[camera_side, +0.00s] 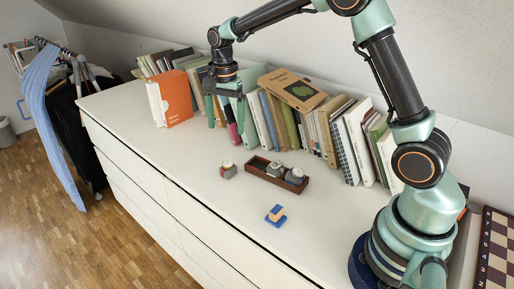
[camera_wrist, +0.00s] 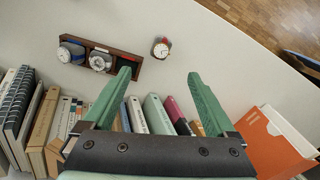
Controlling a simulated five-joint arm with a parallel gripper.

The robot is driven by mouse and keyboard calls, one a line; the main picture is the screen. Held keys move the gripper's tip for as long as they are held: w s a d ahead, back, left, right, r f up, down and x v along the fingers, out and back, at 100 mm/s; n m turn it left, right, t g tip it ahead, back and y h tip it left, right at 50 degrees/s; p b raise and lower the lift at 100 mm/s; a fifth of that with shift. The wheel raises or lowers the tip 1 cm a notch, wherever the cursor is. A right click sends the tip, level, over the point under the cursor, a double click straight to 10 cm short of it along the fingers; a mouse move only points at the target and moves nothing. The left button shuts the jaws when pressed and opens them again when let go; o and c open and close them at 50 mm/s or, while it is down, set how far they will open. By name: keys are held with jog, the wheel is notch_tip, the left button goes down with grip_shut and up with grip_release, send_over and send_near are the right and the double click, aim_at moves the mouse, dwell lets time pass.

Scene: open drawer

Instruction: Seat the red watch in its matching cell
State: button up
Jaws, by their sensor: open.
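The red watch (camera_side: 228,169) stands alone on the white dresser top, left of the dark wooden watch box (camera_side: 248,170). In the wrist view the red watch (camera_wrist: 161,48) shows a pale round dial, right of the box (camera_wrist: 92,43). Two watches sit in the box: a grey one (camera_wrist: 100,62) in the middle and a blue one (camera_wrist: 70,52) at the far end. The box's end cell nearest the red watch looks empty and dark, partly hidden by a finger. My gripper (camera_side: 225,119) is open and empty, above the dresser near the books; its fingers (camera_wrist: 159,74) are spread apart.
An orange-fronted book (camera_side: 175,98) stands at the left. A small blue and orange object (camera_side: 276,216) lies towards the dresser's front edge. The front left surface is clear.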

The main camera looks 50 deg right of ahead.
aim_at(228, 164)
jog(key=shift+m, duration=0.4)
jog(key=f, duration=1.3)
jog(key=shift+w+d+f, duration=0.1)
jog(key=shift+w+f, duration=0.2)
jog(key=shift+w, duration=0.05)
grip_shut()
